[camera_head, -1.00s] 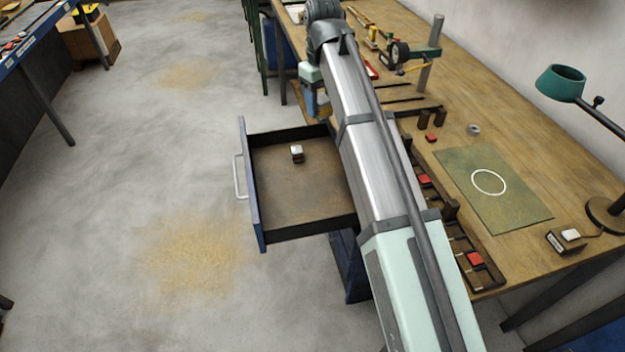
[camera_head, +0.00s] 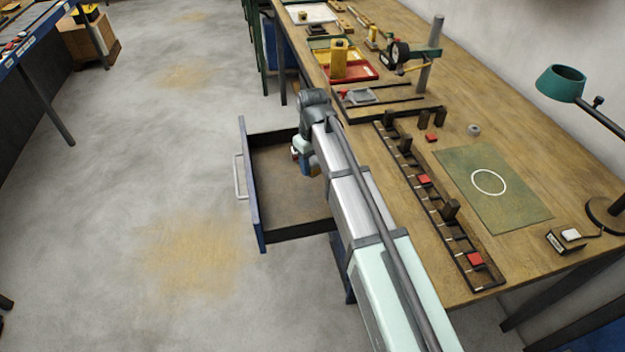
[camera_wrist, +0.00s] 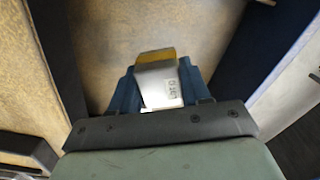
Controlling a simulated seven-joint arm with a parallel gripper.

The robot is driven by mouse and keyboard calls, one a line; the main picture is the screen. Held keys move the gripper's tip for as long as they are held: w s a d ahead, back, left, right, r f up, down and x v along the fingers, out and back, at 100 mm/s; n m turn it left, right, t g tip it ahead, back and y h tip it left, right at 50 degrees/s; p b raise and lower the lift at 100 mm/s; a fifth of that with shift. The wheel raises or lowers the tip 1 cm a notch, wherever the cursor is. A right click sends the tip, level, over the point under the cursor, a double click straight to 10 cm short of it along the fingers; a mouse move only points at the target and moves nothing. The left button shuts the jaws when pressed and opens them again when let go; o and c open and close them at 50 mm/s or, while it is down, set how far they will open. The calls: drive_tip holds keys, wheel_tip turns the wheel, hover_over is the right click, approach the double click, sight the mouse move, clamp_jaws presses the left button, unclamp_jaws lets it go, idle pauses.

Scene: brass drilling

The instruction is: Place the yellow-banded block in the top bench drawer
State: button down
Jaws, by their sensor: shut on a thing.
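The yellow-banded block (camera_wrist: 160,85) is a pale metal block with a yellow band and small dark markings, seen in the wrist view. My gripper (camera_wrist: 158,93) is shut on it, with a blue finger on each side. The top bench drawer (camera_head: 268,212) is pulled open, and its brown floor also shows in the wrist view (camera_wrist: 115,35). In the head view my gripper (camera_head: 308,166) is over the drawer's far right part.
The workbench (camera_head: 385,190) to the right bears a long dark rack (camera_head: 436,215), a green mat (camera_head: 490,200) and a red tray (camera_head: 365,72). The drawer's near half is clear.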

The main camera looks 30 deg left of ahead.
sight(312, 174)
wheel_tip(312, 174, down, 16)
drive_tip(key=shift+f, duration=0.25)
idle(0.7)
drive_tip(key=shift+f, duration=0.1)
drive_tip(key=c, duration=0.5)
unclamp_jaws()
wheel_tip(312, 174, up, 12)
drive_tip(key=shift+r, duration=0.1)
idle(0.3)
